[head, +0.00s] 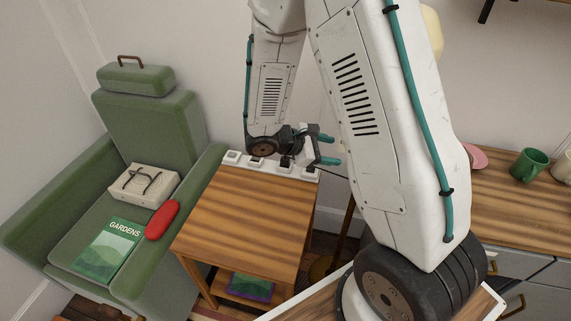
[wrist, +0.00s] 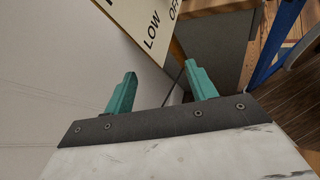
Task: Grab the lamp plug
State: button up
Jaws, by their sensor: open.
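A white power strip (head: 270,168) lies along the back edge of the wooden side table, with several dark plugs or sockets on it. I cannot tell which of these, if any, is the lamp plug. The lamp is mostly hidden behind my arm; part of a cream shade (head: 433,30) and a brass pole (head: 346,228) show. My gripper (head: 328,150) is at the right end of the strip, its teal fingers apart and pointing right. In the wrist view my gripper (wrist: 161,90) is open, with a thin dark line, perhaps a cord, near the right finger.
The side table (head: 245,215) top is otherwise clear. A wooden cabinet (head: 515,205) with a green mug (head: 529,165) stands right. A cream panel lettered LOW (wrist: 145,25) shows in the wrist view.

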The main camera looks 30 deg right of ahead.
jog(key=w+f+n+t, duration=0.7)
jog(key=w+f+n, duration=0.3)
jog(key=f, duration=0.4)
jog(key=n+t+y, duration=0.3)
jog(key=n+t, duration=0.2)
send_near(286, 158)
jog(key=w+d+f, duration=0.1)
jog(key=d+f, duration=0.1)
jog(key=f, duration=0.1)
jog(key=shift+w+d, duration=0.35)
jog(key=shift+w, duration=0.4)
jog(key=x, duration=0.7)
jog(key=shift+w+r, duration=0.2)
jog(key=shift+w, duration=0.15)
jog(key=c, duration=1.1)
